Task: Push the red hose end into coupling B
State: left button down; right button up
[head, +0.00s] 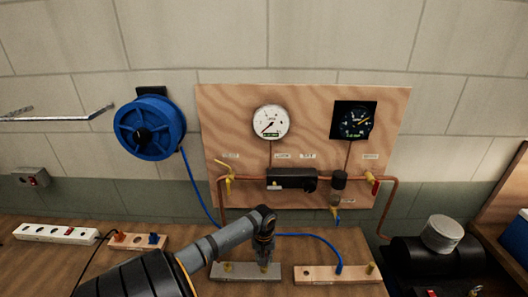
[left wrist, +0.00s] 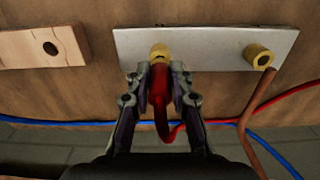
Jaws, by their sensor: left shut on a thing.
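My left gripper (head: 264,258) is over a grey metal plate (head: 240,277) on the bench. In the left wrist view the left gripper (left wrist: 160,78) is shut on the red hose end (left wrist: 160,88), its fingers on either side. The hose end points at a brass coupling (left wrist: 159,51) on the plate (left wrist: 205,47) and appears lined up with it; whether it is inside cannot be told. A second brass coupling (left wrist: 259,55) stands at the plate's other end, by a brown pipe (left wrist: 257,100). No coupling letters are readable. My right gripper is not in view.
A wooden block with a hole (left wrist: 40,48) lies beside the plate. In the head view this block (head: 310,275) has a blue hose (head: 325,244) running to it. A panel with gauges (head: 300,108) and pipes stands behind. The red hose (left wrist: 290,97) trails right.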

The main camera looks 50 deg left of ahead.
pick_arm(q)
jog(key=shift+f, duration=0.85)
jog(key=c, duration=1.1)
grip_release()
jog(key=shift+r, duration=0.1)
notch_tip(320, 180, up, 2)
jog(key=shift+r+p, duration=0.2)
jog(key=shift+p, duration=0.4)
jog(key=shift+r, duration=1.2)
